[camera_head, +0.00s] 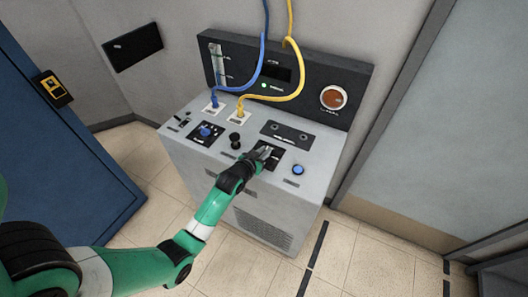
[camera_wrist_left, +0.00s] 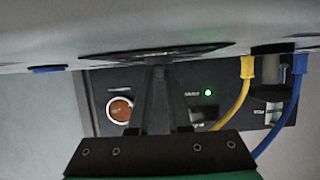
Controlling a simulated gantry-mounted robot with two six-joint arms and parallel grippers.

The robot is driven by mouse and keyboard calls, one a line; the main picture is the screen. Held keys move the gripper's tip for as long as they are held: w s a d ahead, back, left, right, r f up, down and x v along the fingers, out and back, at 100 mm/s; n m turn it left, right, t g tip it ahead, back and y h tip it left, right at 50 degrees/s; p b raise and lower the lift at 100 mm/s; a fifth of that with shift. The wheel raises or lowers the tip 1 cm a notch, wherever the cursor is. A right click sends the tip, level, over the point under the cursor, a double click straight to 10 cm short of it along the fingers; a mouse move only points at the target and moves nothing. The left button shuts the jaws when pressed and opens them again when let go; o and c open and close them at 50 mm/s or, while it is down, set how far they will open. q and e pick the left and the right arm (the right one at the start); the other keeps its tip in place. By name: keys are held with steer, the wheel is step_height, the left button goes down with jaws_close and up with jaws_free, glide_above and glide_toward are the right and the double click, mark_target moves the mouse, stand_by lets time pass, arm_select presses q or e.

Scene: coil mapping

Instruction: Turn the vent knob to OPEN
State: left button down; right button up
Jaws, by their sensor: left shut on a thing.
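My left gripper (camera_head: 262,154) reaches down onto a small black plate (camera_head: 273,164) on the top of the grey console. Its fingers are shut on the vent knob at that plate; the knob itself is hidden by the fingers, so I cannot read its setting. In the left wrist view the two fingers of the left gripper (camera_wrist_left: 160,72) come together against the underside of the dark plate (camera_wrist_left: 115,55). My right gripper is in neither view.
The grey console (camera_head: 185,160) also carries a blue knob (camera_head: 205,132), a black knob (camera_head: 235,140) and a blue button (camera_head: 298,169). A blue cable (camera_head: 263,50) and a yellow cable (camera_head: 300,75) plug in behind. A round orange gauge (camera_head: 333,97) and green light (camera_head: 264,85) are on the back panel.

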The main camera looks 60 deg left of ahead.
arm_select(q)
steer(key=shift+a+m+t+h, duration=0.1)
steer(key=shift+m+t+h, duration=0.2)
steer(key=shift+h, duration=0.1)
steer(key=shift+s, duration=0.1)
steer(key=m+h, duration=0.1)
steer(key=m+t+h+b, duration=0.1)
steer(key=shift+a+f+m+h, duration=0.15)
steer(key=shift+a+m+h, duration=0.1)
steer(key=shift+m+h, duration=0.05)
steer(key=shift+m+t+h+b, duration=0.3)
steer(key=shift+m+h+b, duration=0.1)
steer(key=shift+b, duration=0.05)
steer(key=shift+s+r+m+h, duration=0.1)
steer(key=shift+r+m+h, duration=0.15)
steer(key=shift+m+h, duration=0.2)
steer(key=m+h+p, duration=0.2)
steer(key=p, duration=0.3)
steer(key=shift+a+r, duration=0.1)
steer(key=shift+r, duration=0.1)
steer(key=shift+f+m+t+h+p, duration=0.15)
steer(key=shift+m+t+h+p, duration=0.15)
steer(key=shift+h+p, duration=0.4)
steer(key=shift+f+p, duration=0.1)
steer(key=shift+p, duration=0.2)
steer(key=shift+f, duration=0.1)
